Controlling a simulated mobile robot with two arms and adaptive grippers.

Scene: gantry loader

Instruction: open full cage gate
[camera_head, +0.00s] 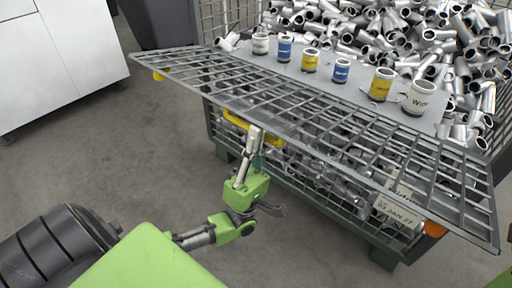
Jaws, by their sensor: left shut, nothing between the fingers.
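The cage gate (330,128) is a grey wire-mesh panel. It leans out from the top of the cage (215,125) towards me, at a slant, over the lower front mesh. A yellow handle (238,122) shows just below the gate's outer edge, with yellow and orange pieces near its two ends. My left gripper (254,134) is shut and empty. Its tip is up at the yellow handle and overlaps it in view; I cannot tell whether they touch. My right gripper is not in view.
The cage is full of loose metal tubes (375,20). Several labelled cups (341,71) stand in a row on a grey plate (300,72) behind the gate. A white cabinet (55,60) and a dark bin (155,22) stand upper left. The floor (130,150) left of the cage is clear.

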